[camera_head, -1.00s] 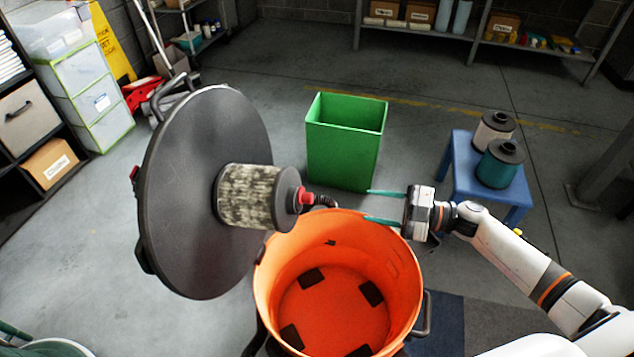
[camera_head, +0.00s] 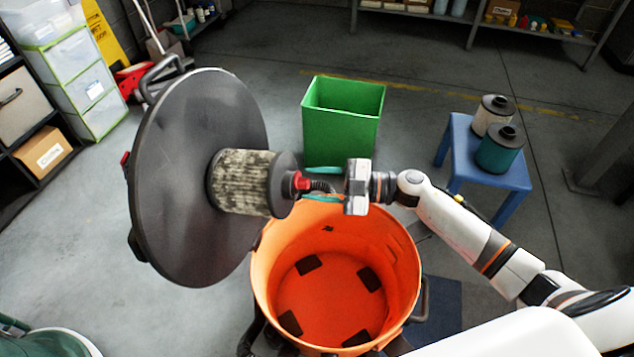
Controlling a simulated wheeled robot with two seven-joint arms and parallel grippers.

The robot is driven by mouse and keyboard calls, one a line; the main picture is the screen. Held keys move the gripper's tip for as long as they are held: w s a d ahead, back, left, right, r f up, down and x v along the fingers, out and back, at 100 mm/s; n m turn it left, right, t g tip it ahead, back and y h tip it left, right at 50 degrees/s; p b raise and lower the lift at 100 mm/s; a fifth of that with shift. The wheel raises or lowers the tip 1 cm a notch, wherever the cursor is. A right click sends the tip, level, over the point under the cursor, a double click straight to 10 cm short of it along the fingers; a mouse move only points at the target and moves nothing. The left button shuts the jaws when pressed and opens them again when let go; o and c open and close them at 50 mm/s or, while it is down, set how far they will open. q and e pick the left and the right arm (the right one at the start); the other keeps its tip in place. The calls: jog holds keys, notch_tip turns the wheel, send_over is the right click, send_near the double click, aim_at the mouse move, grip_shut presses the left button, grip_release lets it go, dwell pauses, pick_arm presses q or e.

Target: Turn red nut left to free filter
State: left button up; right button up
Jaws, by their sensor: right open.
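The red nut (camera_head: 302,181) sits on the end of a dirty, grey-mottled filter (camera_head: 240,182). The filter sticks out from the round black lid (camera_head: 190,150), which stands tilted up beside an orange bucket (camera_head: 268,265). My right gripper (camera_head: 318,183) comes from the right, its green fingers pointing left at the nut. It is open, with its fingertips around or just beside the nut; the exact contact is hard to see. My left gripper is not in view.
A green bin (camera_head: 342,125) stands behind the bucket. A blue stool (camera_head: 480,170) at right holds a white filter (camera_head: 493,115) and a teal filter (camera_head: 500,152). Shelves (camera_head: 425,15) line the back.

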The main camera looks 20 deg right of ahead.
jog(key=shift+a, duration=0.1)
grip_shut()
